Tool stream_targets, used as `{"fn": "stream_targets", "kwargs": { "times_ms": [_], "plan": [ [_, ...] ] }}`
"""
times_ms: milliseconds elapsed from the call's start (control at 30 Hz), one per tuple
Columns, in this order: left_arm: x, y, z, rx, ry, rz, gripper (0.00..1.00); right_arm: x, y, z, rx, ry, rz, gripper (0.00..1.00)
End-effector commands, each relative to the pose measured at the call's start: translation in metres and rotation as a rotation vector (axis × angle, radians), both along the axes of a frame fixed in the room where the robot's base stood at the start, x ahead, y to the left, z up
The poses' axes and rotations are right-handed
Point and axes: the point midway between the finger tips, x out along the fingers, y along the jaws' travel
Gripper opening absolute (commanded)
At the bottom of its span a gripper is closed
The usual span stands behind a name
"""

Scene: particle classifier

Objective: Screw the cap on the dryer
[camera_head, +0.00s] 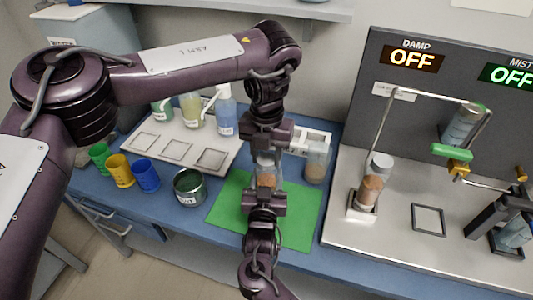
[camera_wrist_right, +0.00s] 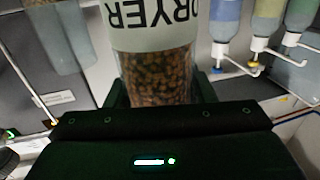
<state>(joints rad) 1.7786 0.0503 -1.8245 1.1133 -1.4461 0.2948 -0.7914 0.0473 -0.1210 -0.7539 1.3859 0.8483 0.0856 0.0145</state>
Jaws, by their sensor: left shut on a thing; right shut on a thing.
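The dryer (camera_head: 267,176) is a clear bottle of brown granules above the green mat. In the right wrist view the dryer (camera_wrist_right: 158,75) fills the middle, with its "DRYER" label upside down. My right gripper (camera_head: 266,192) comes from the front and is shut on the dryer's body. My left gripper (camera_head: 267,148) reaches down from above and is shut at the top of the dryer. The cap cannot be made out there; the left gripper hides that part, so I cannot tell how it sits.
The green mat (camera_head: 228,203) lies below. A jar of brown granules (camera_head: 317,162) stands close on the right. A dark green tin (camera_head: 189,187) and green, yellow and blue cups (camera_head: 146,175) are on the left. Squeeze bottles (camera_head: 224,112) stand behind. A metal station (camera_head: 400,240) is on the right.

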Motion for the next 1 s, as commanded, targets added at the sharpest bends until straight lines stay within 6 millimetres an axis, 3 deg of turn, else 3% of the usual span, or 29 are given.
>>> {"fn": "stream_targets", "kwargs": {
  "times_ms": [100,133,333,667,767,1000],
  "plan": [
    [0.001,0.001,0.0,0.001,-0.003,0.013,0.12,0.0,0.0,0.0,0.001,-0.001,-0.001,0.0],
    [0.001,0.001,0.0,0.001,-0.003,0.013,0.41,0.0,0.0,0.0,0.001,-0.001,-0.001,0.0],
    [0.001,0.001,0.0,0.001,-0.003,0.014,0.65,0.0,0.0,0.0,0.0,-0.001,-0.001,0.0],
    [0.001,0.0,0.005,0.0,-0.003,0.013,0.65,0.0,0.0,0.0,0.0,-0.001,-0.001,0.0],
    [0.002,0.0,0.017,0.0,-0.006,0.013,0.65,0.0,0.0,0.0,0.0,0.0,0.0,0.0],
    [0.002,0.001,0.068,0.002,-0.01,0.014,0.65,0.0,0.0,0.0,0.0,0.0,0.0,0.0]
  ]
}}
